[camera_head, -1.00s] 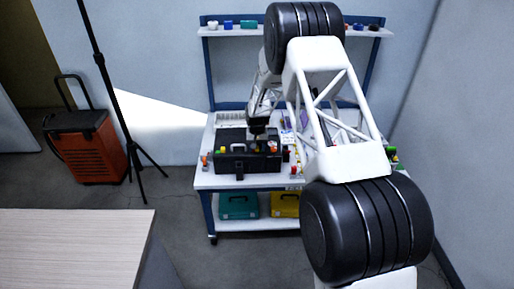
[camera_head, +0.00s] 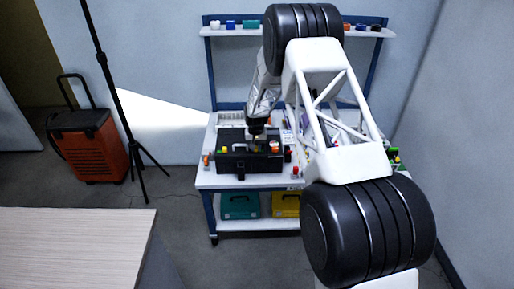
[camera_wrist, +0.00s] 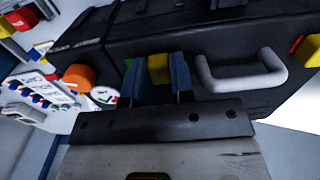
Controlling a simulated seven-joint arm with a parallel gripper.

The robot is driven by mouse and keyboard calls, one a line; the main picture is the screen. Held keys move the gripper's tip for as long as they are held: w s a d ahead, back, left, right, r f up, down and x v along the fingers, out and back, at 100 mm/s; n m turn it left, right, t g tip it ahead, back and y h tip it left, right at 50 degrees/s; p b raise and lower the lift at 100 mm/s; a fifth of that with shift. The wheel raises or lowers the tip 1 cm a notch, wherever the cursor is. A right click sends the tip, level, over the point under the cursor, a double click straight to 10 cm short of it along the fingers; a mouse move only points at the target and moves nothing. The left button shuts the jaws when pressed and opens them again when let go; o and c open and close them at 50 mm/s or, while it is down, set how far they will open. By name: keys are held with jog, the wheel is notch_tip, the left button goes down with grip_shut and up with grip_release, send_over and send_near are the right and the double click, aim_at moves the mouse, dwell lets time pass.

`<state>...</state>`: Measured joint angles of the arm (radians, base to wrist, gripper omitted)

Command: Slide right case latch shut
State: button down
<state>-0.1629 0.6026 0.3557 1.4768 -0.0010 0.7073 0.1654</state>
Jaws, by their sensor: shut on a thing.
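The black case (camera_head: 237,164) sits on the white workbench in the head view, and its dark side fills much of the wrist view (camera_wrist: 135,35). A grey handle (camera_wrist: 243,82) stands out from it. My gripper (camera_wrist: 166,64) is shut on a small yellow latch piece (camera_wrist: 158,68) on the case, with one blue finger on each side of it. In the head view my gripper (camera_head: 257,137) is over the case's top, and the fingertips are too small to make out. How far the latch has slid cannot be told.
An orange knob (camera_wrist: 78,77) is left of my fingers in the wrist view, and a red and yellow piece (camera_wrist: 306,48) is at the right edge. Small coloured items stand around the case on the bench. Teal (camera_head: 240,205) and yellow (camera_head: 286,204) boxes lie on the lower shelf.

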jog(key=c, duration=1)
grip_release()
jog(key=shift+a, duration=0.2)
jog(key=shift+o, duration=0.2)
jog(key=shift+d, duration=0.1)
jog(key=shift+d, duration=0.85)
jog(key=s+d+r, duration=0.2)
jog(key=s+r, duration=0.2)
jog(key=r, duration=0.5)
jog(key=s+d+r, duration=0.2)
jog(key=s+r, duration=0.2)
jog(key=r, duration=0.4)
jog(key=s+d+r, duration=0.2)
jog(key=s+r, duration=0.2)
jog(key=r, duration=0.5)
jog(key=shift+s+r+t, duration=0.2)
jog(key=shift+r+t, duration=0.15)
jog(key=shift+t, duration=0.05)
